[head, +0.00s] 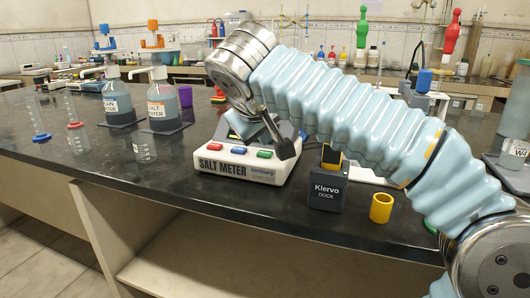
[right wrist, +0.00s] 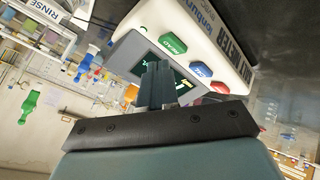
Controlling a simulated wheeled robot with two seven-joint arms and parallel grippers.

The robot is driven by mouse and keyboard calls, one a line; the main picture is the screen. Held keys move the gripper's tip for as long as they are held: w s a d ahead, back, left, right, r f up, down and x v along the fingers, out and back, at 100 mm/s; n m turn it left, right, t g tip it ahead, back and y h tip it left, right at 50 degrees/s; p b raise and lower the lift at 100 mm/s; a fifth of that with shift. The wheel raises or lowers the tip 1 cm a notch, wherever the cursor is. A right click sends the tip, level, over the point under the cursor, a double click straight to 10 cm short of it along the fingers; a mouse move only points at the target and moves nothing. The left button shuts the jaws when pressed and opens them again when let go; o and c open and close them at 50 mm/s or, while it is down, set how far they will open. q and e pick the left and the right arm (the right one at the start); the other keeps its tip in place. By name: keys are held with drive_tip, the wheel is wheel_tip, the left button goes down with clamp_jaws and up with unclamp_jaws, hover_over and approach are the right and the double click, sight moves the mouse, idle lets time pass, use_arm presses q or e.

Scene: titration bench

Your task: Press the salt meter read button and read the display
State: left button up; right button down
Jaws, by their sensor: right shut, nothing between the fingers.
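The salt meter (head: 232,172) is a white box with a dark sloped top, standing on the black bench near its front edge. Its front carries a red button (head: 215,147), a blue button (head: 238,151) and a green button (head: 264,154). In the right wrist view the green button (right wrist: 173,43) reads READ. The display (right wrist: 147,68) is dark with bright green marks, partly hidden by my fingers and not legible. My right gripper (right wrist: 156,72) is shut and empty, in front of the display and apart from the green button in that picture. My left gripper is not in view.
Right of the meter stand a dark Klervo dock (head: 327,192) and a yellow cup (head: 381,208). Two pump bottles (head: 117,103) (head: 164,107) stand at the left on dark mats. My right arm crosses over the meter and dock. The bench front left of the meter is mostly clear.

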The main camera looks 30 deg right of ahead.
sight(263, 154)
idle(0.6)
drive_tip(key=shift+f, duration=0.4)
drive_tip(key=shift+f+b, duration=0.45)
drive_tip(key=shift+b, duration=0.1)
idle(0.6)
drive_tip(key=shift+r, duration=0.1)
drive_tip(key=shift+r+p, duration=0.75)
drive_tip(key=shift+p, duration=0.2)
wheel_tip(263, 154, up, 5)
drive_tip(key=p, duration=0.5)
drive_tip(key=shift+r, duration=0.1)
